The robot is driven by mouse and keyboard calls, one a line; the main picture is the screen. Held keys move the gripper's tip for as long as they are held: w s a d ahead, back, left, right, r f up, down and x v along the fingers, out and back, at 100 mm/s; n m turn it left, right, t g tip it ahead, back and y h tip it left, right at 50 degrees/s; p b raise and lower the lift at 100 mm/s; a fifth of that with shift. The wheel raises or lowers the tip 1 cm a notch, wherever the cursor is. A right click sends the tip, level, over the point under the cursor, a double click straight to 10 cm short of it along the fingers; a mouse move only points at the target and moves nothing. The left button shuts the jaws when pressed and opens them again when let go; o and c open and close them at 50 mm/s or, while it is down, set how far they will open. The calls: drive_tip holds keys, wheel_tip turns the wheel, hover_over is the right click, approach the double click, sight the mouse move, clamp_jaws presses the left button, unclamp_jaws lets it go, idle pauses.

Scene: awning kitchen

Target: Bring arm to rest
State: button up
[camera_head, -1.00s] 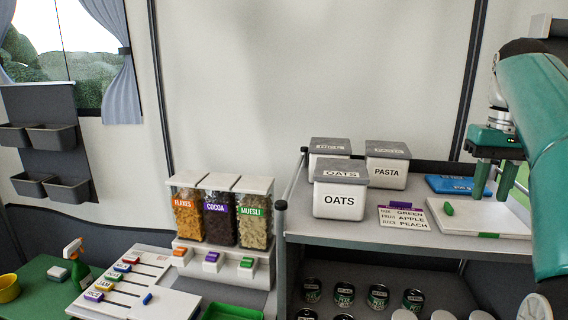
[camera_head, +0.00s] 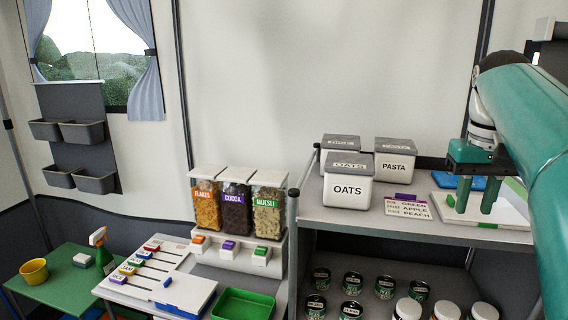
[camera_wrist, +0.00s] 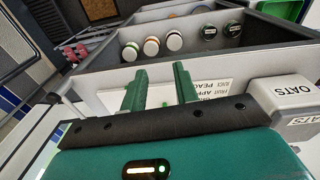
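My gripper (camera_head: 476,194) is at the right of the head view, above the white board on the upper shelf. Its two green fingers point down and stand apart with nothing seen between them. The wrist view also shows my gripper (camera_wrist: 160,88) with its fingers spread. My teal arm comes in from the right edge and hides part of the shelf's right end.
The shelf (camera_head: 375,228) holds white bins labelled OATS (camera_head: 347,190) and PASTA (camera_head: 396,168), left of my gripper. Cans and white-lidded jars (camera_head: 407,309) stand below. Cereal dispensers (camera_head: 236,208), a slider board (camera_head: 140,268) and a green table (camera_head: 55,290) are further left.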

drive_tip(key=s+a+f+n+t, duration=0.1)
drive_tip(key=s+a+f, duration=0.1)
drive_tip(key=a+f, duration=0.3)
drive_tip(key=s+a+f+t, duration=0.1)
drive_tip(key=s+a+f, duration=0.15)
drive_tip(key=a, duration=0.55)
drive_tip(key=s+a+f+n+t, duration=0.1)
drive_tip(key=s+a+f, duration=0.3)
drive_tip(key=f, duration=0.3)
drive_tip(key=s+a+f+t, duration=0.2)
drive_tip(key=s+a+f, duration=0.1)
drive_tip(key=f, duration=0.3)
drive_tip(key=shift+s+a+f+n+y, duration=0.35)
drive_tip(key=shift+s+n+y, duration=0.05)
drive_tip(key=shift+s, duration=0.35)
drive_tip(key=shift+c, duration=0.4)
